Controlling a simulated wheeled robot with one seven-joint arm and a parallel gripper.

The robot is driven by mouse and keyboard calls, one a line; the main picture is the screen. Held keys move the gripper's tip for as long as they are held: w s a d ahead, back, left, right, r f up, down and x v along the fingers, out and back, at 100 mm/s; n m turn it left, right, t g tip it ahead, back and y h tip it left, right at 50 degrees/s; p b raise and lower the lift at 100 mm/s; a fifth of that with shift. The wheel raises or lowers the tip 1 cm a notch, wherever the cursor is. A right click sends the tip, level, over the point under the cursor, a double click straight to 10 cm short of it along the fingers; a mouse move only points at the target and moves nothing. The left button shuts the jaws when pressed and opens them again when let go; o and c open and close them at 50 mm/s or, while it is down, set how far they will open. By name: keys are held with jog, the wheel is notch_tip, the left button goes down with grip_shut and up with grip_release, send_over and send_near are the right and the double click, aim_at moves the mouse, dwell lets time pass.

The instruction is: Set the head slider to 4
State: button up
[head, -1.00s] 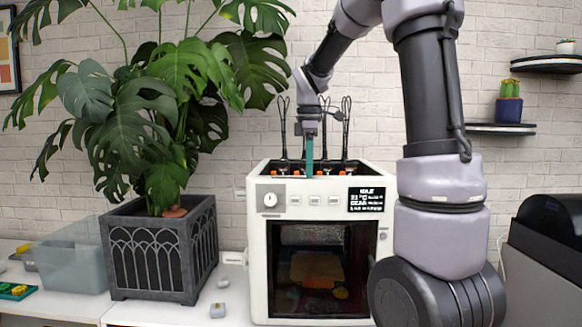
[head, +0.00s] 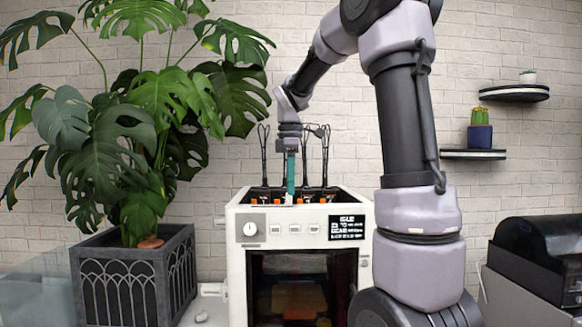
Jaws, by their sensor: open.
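A white box-shaped machine (head: 237,262) stands on the counter. Its front has a round knob (head: 249,229), a row of small buttons (head: 294,229) and a dark display (head: 346,227) whose first line seems to read IDLE. Orange parts show along its open top, and which of them is the head slider I cannot tell. My gripper (head: 290,186) points down over the top, behind the front panel, with a teal finger reaching to about the rim. It is open. Whether it touches anything inside is hidden.
A large leafy plant in a dark planter (head: 135,285) stands left of the machine. Black upright stalks with looped tops rise from the machine beside my gripper. A black machine (head: 545,260) stands at the right. Wall shelves (head: 473,154) hold small cacti.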

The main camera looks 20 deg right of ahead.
notch_tip(320, 180, up, 8)
jog(key=shift+f, duration=0.15)
jog(key=shift+s, duration=0.1)
dwell(0.4)
jog(key=s+a+f+m+t+y, duration=0.1)
jog(key=s+f+m+t, duration=0.2)
jog(key=s+m, duration=0.6)
jog(key=s+a+f+m+t+y, duration=0.1)
jog(key=s+f+m+t, duration=0.3)
jog(key=s+m, duration=0.5)
jog(key=shift+s+a+f+m, duration=0.3)
jog(key=shift+s+a+f, duration=0.1)
jog(key=shift+a, duration=0.25)
jog(key=shift+o, duration=0.3)
dwell(2.1)
